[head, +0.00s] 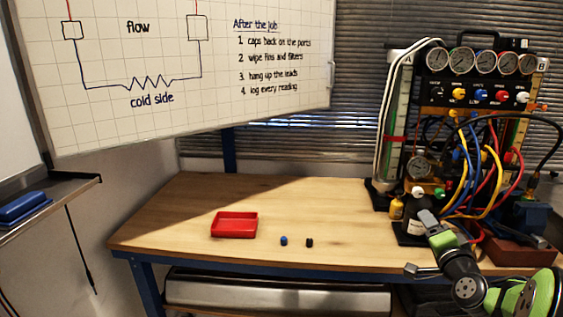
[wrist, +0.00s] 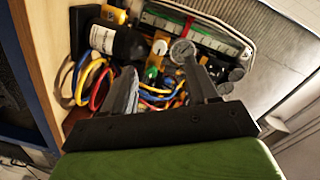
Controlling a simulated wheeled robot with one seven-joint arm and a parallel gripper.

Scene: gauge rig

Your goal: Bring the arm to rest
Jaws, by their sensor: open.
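My arm, green and dark grey, reaches in from the lower right of the head view, in front of the bench's right end. My gripper (wrist: 161,72) shows in the wrist view with its two grey fingers apart. I see nothing held between them. Beyond the fingers are a round gauge (wrist: 182,51), coloured hoses and a dark bottle (wrist: 122,42) of the gauge rig. I cannot tell how far the fingertips are from these.
The gauge rig (head: 474,95) stands at the bench's right end with loose looping hoses. A red tray (head: 234,225), a blue cap (head: 284,241) and a black cap (head: 309,243) are on the workbench (head: 180,215). The bench's left and middle are mostly clear.

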